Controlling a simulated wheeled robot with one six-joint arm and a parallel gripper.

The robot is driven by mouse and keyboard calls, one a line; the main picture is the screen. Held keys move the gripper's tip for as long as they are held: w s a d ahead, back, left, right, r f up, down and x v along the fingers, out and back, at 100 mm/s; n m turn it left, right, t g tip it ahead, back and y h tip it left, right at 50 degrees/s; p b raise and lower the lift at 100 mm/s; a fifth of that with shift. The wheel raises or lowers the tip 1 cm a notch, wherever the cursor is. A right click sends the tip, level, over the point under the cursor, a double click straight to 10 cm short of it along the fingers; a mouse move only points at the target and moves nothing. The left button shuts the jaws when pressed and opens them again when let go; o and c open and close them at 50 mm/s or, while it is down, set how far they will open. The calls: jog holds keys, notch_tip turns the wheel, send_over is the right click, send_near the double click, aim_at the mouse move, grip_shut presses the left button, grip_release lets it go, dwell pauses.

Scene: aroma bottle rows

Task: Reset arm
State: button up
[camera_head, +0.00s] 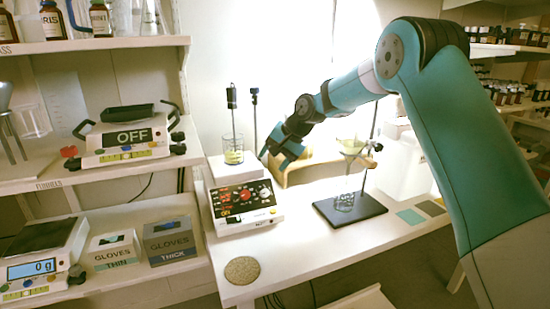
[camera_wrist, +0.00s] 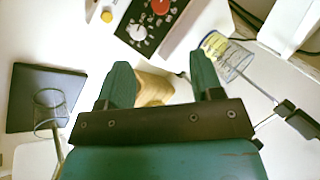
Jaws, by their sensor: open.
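My gripper (camera_head: 284,146) hangs at the end of my teal arm over the back of the white bench (camera_head: 320,254). It is to the right of the beaker on the hotplate and left of the funnel stand. In the wrist view my gripper (camera_wrist: 160,82) shows two teal fingers spread apart with nothing held between them. A tan curved wooden piece (camera_wrist: 152,88) lies beyond the fingers in that view, and it also shows behind the stand in the head view (camera_head: 300,172).
A hotplate (camera_head: 245,208) bears a beaker (camera_head: 233,152) with yellowish liquid and a rod. A funnel (camera_head: 352,146) stands above a dark base (camera_head: 350,209). Left shelves hold scales and glove boxes (camera_head: 168,240). A round cork mat (camera_head: 242,270) lies at the bench front.

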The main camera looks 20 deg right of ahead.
jog(key=shift+s+d+r, duration=0.1)
jog(key=shift+r, duration=0.1)
dwell(0.3)
jog(key=s+a+r+n+g+p, duration=0.15)
jog(key=s+a+r+n, duration=0.35)
jog(key=s, duration=0.6)
jog(key=s+a+r+n+g+p, duration=0.1)
jog(key=s+a+r+n+p, duration=0.2)
jog(key=s+a+r, duration=0.55)
jog(key=s+f+n+g+p, duration=0.1)
jog(key=s+n, duration=0.2)
jog(key=s, duration=0.8)
jog(key=s+d+f+n+g, duration=0.1)
jog(key=s+n, duration=0.2)
jog(key=s, duration=0.9)
jog(key=shift+d+p, duration=0.15)
jog(key=shift+p, duration=0.25)
